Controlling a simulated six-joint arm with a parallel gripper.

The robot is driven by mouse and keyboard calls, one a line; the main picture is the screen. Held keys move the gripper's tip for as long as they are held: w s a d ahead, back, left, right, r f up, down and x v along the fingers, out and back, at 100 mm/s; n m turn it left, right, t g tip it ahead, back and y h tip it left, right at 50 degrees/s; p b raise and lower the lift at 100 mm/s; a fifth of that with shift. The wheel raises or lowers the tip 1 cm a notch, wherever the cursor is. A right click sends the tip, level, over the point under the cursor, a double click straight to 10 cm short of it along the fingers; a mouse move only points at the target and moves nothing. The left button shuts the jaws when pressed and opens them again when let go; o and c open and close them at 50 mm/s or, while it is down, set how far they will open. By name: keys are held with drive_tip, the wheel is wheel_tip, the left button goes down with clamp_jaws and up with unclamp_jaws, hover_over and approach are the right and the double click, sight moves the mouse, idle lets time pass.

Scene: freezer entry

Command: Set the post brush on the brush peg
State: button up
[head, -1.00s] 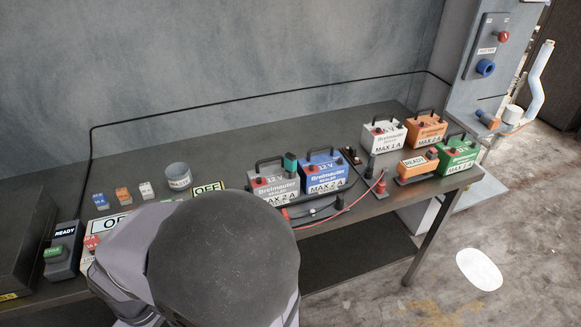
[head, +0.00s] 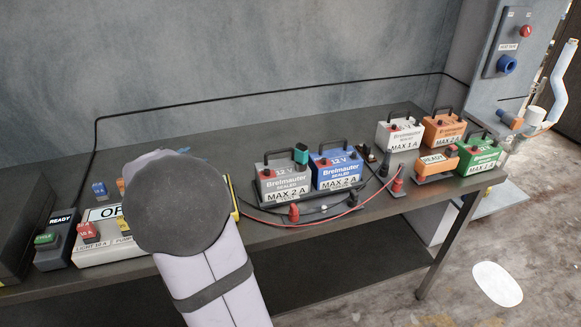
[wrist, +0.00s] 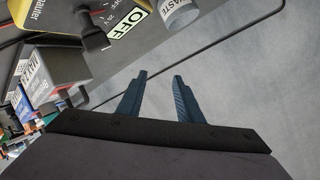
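My gripper (wrist: 160,74) shows in the wrist view with its two blue fingers apart and nothing between them. In the head view my own arm hides it. I cannot identify the post brush for certain; a teal block (head: 301,154) at the right end of the grey battery (head: 283,180) may be it. I cannot make out the brush peg for certain either; a small dark piece (head: 367,153) stands behind the blue battery's right side.
A blue battery (head: 336,169) stands beside the grey one. White (head: 400,132), orange (head: 443,131) and green (head: 479,154) batteries stand at right. Red and black cables lie along the front edge. The wrist view shows a yellow charger (wrist: 62,12) and a waste cup (wrist: 179,12).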

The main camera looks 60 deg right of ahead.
drive_tip(key=s+d+f+m+g+h, duration=0.1)
drive_tip(key=s+d+m+g+h, duration=0.15)
drive_tip(key=s+d, duration=0.35)
drive_tip(key=g+h+p, duration=0.1)
drive_tip(key=g+h, duration=0.2)
drive_tip(key=g, duration=0.6)
approach(299, 157)
drive_tip(key=x, duration=0.3)
drive_tip(key=shift+n, duration=0.45)
drive_tip(key=shift+f+p+x, duration=0.2)
drive_tip(key=shift+p+x, duration=0.95)
drive_tip(key=shift+x, duration=2.25)
drive_tip(key=shift+s+d+r+p, duration=0.2)
drive_tip(key=shift+d+p, duration=0.2)
drive_tip(key=shift+d, duration=0.05)
drive_tip(key=p+x, duration=0.1)
drive_tip(key=x, duration=0.3)
drive_tip(key=shift+w+d+p, duration=0.1)
drive_tip(key=shift+p, duration=0.3)
drive_tip(key=shift+c, duration=0.4)
drive_tip(key=c, duration=0.7)
drive_tip(key=shift+c, duration=0.2)
